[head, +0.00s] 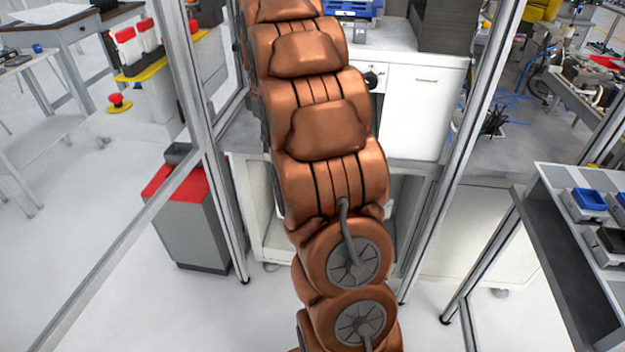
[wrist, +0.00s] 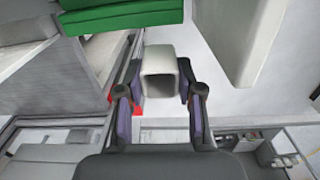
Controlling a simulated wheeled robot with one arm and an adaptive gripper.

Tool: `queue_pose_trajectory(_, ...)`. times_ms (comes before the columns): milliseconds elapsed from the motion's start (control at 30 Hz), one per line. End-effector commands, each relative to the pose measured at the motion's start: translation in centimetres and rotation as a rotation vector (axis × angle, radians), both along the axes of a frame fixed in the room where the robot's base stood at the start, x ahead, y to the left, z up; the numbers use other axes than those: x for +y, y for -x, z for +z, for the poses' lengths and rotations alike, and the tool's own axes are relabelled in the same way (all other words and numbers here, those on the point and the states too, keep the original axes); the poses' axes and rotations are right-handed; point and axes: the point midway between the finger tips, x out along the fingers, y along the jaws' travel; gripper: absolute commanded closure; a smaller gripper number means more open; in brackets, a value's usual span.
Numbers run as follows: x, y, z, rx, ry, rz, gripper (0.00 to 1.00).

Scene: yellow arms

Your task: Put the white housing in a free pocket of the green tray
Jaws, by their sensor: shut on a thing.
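In the wrist view my gripper (wrist: 161,84) is shut on the white housing (wrist: 160,60), a pale, square-ended hollow block with its open end facing the camera. One dark finger presses on each side of it. The green tray (wrist: 140,17) shows only in part at the top of the wrist view, beyond the housing and to its left. Its pockets cannot be made out. The housing appears apart from the tray. The head view shows my copper-coloured arm, but not my gripper, the housing or the tray.
Metal frame posts (head: 209,150) stand close on both sides of my arm in the head view. A white cabinet (head: 425,110) stands behind it. A grey bin with a red top (head: 190,220) is at left. A shelf with blue and black bins (head: 565,235) is at right.

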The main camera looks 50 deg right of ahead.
Motion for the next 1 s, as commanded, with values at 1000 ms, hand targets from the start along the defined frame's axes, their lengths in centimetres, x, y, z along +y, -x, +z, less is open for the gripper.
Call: queue_pose_trajectory(1000, -6.5, 7.8, -1.7, 0.002, -0.003, 0.057, 0.95)
